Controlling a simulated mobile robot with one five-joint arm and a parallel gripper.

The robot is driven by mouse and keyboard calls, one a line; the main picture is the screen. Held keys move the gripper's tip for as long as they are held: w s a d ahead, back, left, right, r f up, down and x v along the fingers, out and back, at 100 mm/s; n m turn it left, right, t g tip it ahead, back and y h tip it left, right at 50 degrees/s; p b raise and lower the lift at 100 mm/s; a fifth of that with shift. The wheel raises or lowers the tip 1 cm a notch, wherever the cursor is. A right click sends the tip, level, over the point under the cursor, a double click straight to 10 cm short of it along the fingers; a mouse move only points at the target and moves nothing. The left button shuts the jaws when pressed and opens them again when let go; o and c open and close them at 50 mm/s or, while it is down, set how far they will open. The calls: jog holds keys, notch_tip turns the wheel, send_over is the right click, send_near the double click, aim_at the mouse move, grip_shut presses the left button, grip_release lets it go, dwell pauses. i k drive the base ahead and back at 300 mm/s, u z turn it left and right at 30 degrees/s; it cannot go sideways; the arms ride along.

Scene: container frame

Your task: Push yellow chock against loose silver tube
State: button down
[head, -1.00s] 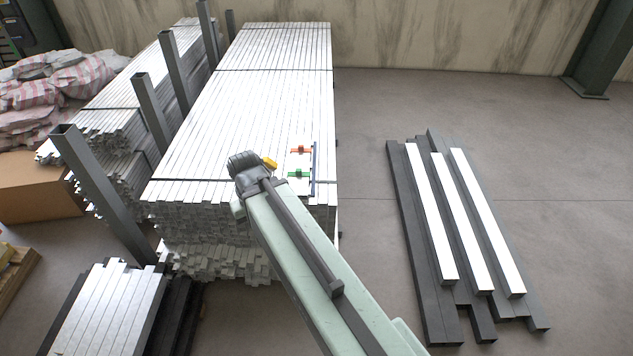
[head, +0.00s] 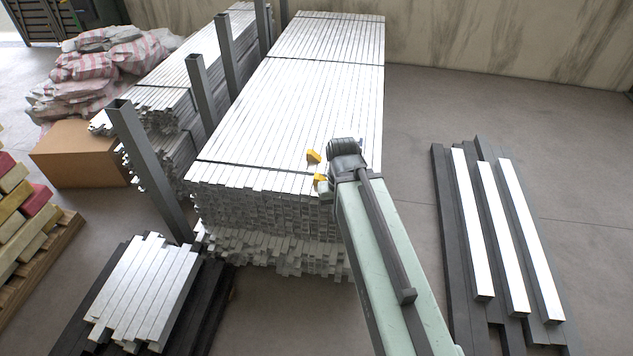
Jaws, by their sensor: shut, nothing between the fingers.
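A yellow chock (head: 314,156) lies on top of the large stack of silver tubes (head: 320,80), near its front strap. A second yellow piece (head: 320,181) shows just in front of it, at the strap, partly covered by my arm. My gripper (head: 345,150) is at the dark end of my arm, right of both yellow pieces, over the stack's front right part. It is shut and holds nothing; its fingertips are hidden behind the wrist. I cannot tell whether it touches a chock. I cannot single out the loose silver tube among the tubes.
Grey upright posts (head: 200,90) stand along the stack's left side. A cardboard box (head: 80,155) and striped sacks (head: 100,65) are at the left. A lower tube pile (head: 145,290) is front left. Dark beams with white bars (head: 490,230) lie right, with bare floor between.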

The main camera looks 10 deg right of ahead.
aim_at(311, 156)
jog(key=u, duration=0.4)
jog(key=i, duration=0.95)
jog(key=u, duration=1.35)
